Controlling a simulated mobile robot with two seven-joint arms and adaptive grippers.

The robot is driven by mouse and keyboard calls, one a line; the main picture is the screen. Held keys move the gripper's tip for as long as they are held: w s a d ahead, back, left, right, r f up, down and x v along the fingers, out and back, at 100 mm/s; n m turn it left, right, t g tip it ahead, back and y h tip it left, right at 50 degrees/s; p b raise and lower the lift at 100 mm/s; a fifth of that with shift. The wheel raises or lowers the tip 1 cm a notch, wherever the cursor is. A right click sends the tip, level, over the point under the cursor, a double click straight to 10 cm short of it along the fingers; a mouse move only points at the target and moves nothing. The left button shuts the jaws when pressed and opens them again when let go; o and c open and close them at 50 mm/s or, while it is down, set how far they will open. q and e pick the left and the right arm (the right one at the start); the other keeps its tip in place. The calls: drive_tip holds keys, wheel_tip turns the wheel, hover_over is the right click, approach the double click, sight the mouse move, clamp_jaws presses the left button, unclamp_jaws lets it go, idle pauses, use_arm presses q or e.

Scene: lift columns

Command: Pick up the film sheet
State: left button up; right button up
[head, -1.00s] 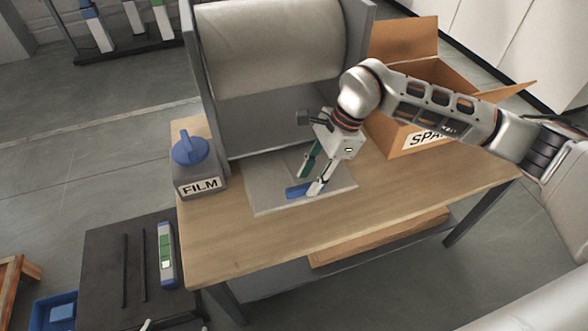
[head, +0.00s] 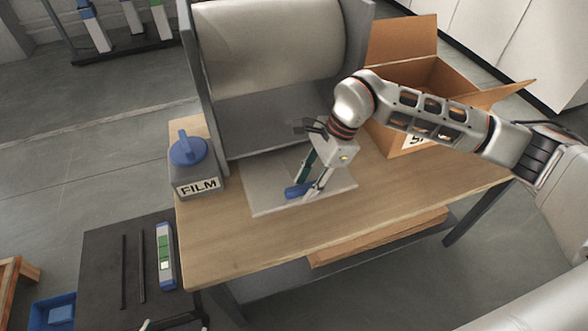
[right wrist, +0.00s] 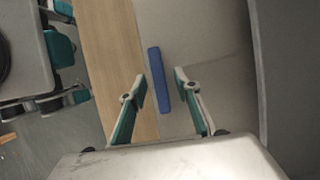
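The film sheet (head: 262,198) is a pale, translucent sheet lying flat on the wooden worktable, in front of the large roll. A blue bar (head: 292,192) lies on it; the right wrist view also shows this bar (right wrist: 158,82). My right gripper (head: 305,193) points down over the sheet. In the right wrist view its two fingers (right wrist: 160,76) are apart, one on each side of the bar, with gaps on both sides. I cannot tell how high the tips are. White and teal parts at the left of the right wrist view look like my left gripper (right wrist: 60,48); its fingers are unclear.
A grey FILM container (head: 196,176) with a blue top stands at the worktable's left edge. The roll (head: 268,45) stands behind between grey side panels. An open cardboard box (head: 402,68) is at the back right. The front of the worktable (head: 345,225) is clear.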

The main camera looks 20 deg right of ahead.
clamp_jaws()
drive_tip(key=shift+r, duration=0.1)
